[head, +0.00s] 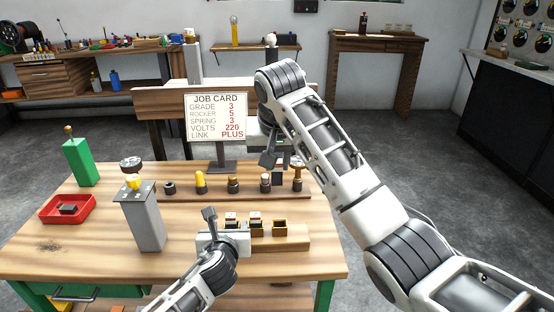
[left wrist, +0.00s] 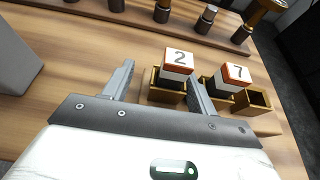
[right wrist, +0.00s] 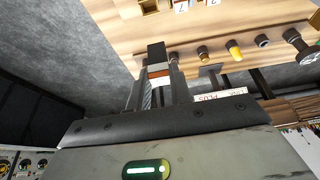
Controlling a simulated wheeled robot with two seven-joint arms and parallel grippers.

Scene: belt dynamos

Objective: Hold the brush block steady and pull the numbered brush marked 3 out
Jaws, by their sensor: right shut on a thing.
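The brush block (head: 295,243) is a wooden block on the bench with a row of brass boxes. The brush marked 2 (left wrist: 178,62) and the brush marked 7 (left wrist: 236,75) stand in two boxes; the rightmost box (left wrist: 252,100) is empty. My left gripper (left wrist: 160,75) is at the block's left part, its fingers apart near the box of brush 2; I cannot tell whether they touch. My right gripper (head: 275,160) is shut on a dark brush (right wrist: 157,58) with an orange and white head, held above the bench behind the block. Its number is hidden.
A job card (head: 215,117) reads grade 3. Behind the block a wooden strip (head: 215,192) carries several small parts. A grey post (head: 147,222), a red tray (head: 67,209) and a green post (head: 80,162) stand to the left. Bare bench lies at the front left.

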